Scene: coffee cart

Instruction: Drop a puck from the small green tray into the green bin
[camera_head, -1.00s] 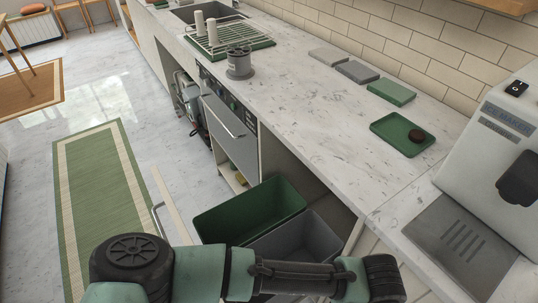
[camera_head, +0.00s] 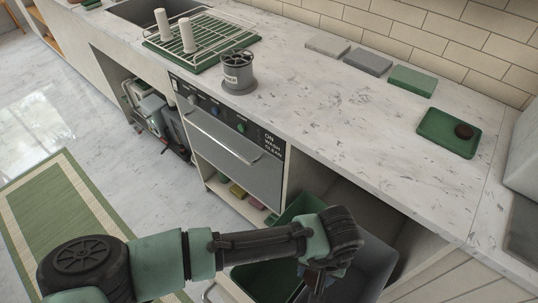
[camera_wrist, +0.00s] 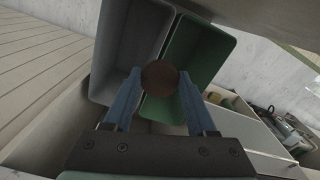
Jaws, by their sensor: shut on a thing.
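My gripper (camera_wrist: 160,88) is shut on a dark brown puck (camera_wrist: 161,75), held between its blue fingertips in the wrist view. Below the puck, the green bin (camera_wrist: 200,50) is on the right and the grey bin (camera_wrist: 128,35) on the left. The puck appears over the boundary between them.
The grey bin also shows in the head view (camera_head: 365,270), right beside the green one. The counter edge overhangs behind the bins. A grey cylindrical holder (camera_head: 237,75), a dish rack (camera_head: 200,40) and flat boxes (camera_head: 412,80) stand on the counter. The middle counter is clear.

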